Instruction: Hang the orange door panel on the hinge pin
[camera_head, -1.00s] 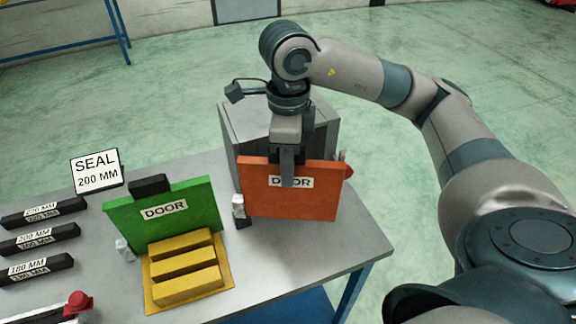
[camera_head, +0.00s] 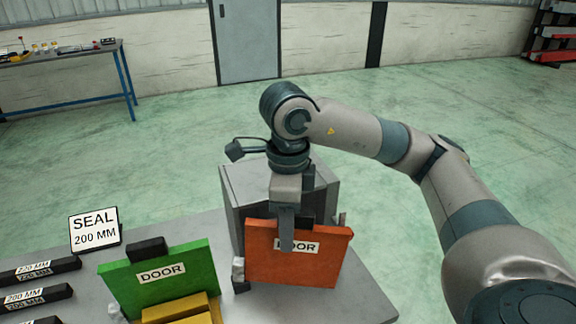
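The orange door panel (camera_head: 318,265), labelled DOOR, stands upright in front of a grey box (camera_head: 236,208) on the table. My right gripper (camera_head: 287,238) comes down from above over its top edge and is shut on it, with one finger in front of the label. A small silver and black hinge piece (camera_head: 238,272) is at the panel's left edge; I cannot tell whether the pin is engaged or whether the panel's lower edge touches the table. A small silver part (camera_head: 342,218) shows behind the panel's top right corner. My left gripper is out of view.
A green DOOR panel (camera_head: 190,263) stands to the left with a black block on top and yellow bars (camera_head: 180,310) before it. A SEAL 200 MM sign (camera_head: 94,230) and black labelled bars (camera_head: 38,297) are further left. The table's right end (camera_head: 362,298) is clear.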

